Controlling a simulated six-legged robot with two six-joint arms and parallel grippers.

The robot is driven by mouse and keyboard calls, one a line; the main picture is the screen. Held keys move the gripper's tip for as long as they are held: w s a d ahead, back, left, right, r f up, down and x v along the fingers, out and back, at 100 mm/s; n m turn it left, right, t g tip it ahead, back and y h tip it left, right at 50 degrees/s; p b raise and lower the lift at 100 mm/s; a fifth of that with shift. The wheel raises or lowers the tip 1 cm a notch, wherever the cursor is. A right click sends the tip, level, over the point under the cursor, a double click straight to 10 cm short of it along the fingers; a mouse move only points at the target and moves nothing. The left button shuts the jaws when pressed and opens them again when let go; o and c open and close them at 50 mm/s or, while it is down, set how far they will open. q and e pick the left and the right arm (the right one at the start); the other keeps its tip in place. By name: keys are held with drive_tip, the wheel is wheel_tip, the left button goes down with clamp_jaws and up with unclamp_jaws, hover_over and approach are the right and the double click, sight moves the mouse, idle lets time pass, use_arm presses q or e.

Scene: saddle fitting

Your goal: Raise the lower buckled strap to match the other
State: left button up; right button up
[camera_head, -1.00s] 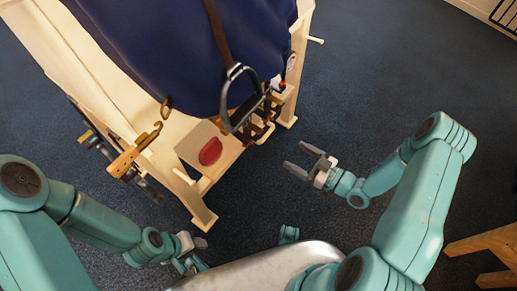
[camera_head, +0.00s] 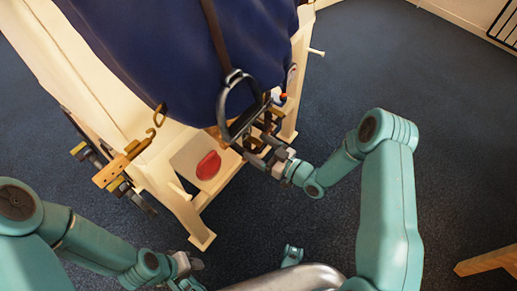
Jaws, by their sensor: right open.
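One brown strap (camera_head: 213,35) hangs down over the dark blue cover (camera_head: 140,45) with a dark metal stirrup (camera_head: 223,117) at its lower end. No second strap can be made out, so I cannot compare heights. My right gripper (camera_head: 258,150) is open beside the bottom of the stirrup, in front of the small items on the stand; whether it touches anything is unclear. My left gripper (camera_head: 192,268) is low at the bottom edge, away from the stand; its fingers are too small and partly hidden to read.
The cream wooden stand (camera_head: 185,215) carries a shelf with a red oval object (camera_head: 208,165). A wooden piece with a brass hook (camera_head: 125,165) sticks out at its left. A wooden item (camera_head: 490,262) stands at lower right. Dark floor between is clear.

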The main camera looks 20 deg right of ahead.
sight(248, 136)
drive_tip(key=shift+w+a, duration=0.15)
drive_tip(key=shift+w, duration=0.1)
drive_tip(key=c, duration=1.5)
wheel_tip(248, 136, up, 3)
drive_tip(key=shift+r+p, duration=0.15)
drive_tip(key=shift+p, duration=0.75)
drive_tip(key=o, duration=1.5)
drive_tip(key=shift+s, duration=0.1)
